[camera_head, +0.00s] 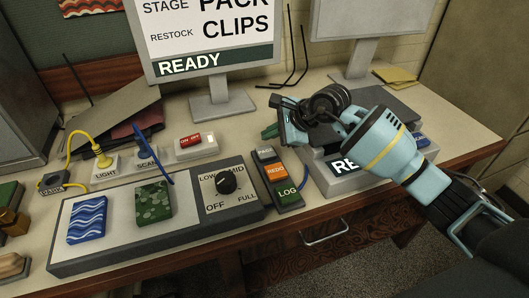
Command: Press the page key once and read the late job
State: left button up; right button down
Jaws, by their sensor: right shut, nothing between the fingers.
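A small dark key box (289,204) stands on the bench right of the dial panel. My left gripper is out of view.
A dial panel (120,238) with blue and green tiles fills the front left. An ON/OFF switch box (196,146) and plugs with cords lie behind it. A grey box marked RE (325,183) is partly hidden under my right arm. A second screen (372,20) stands back right.

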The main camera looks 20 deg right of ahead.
aim_at(259, 148)
notch_tip(259, 148, down, 2)
jog(key=shift+f+b, duration=0.1)
jog(key=shift+b, duration=0.2)
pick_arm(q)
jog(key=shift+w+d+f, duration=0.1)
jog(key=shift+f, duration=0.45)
pick_arm(e)
jog(key=shift+f, duration=0.15)
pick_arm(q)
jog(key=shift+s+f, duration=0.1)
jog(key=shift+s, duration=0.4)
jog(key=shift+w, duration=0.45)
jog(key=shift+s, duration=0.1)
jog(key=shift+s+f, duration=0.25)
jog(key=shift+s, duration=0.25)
pick_arm(e)
jog(key=shift+f, duration=0.45)
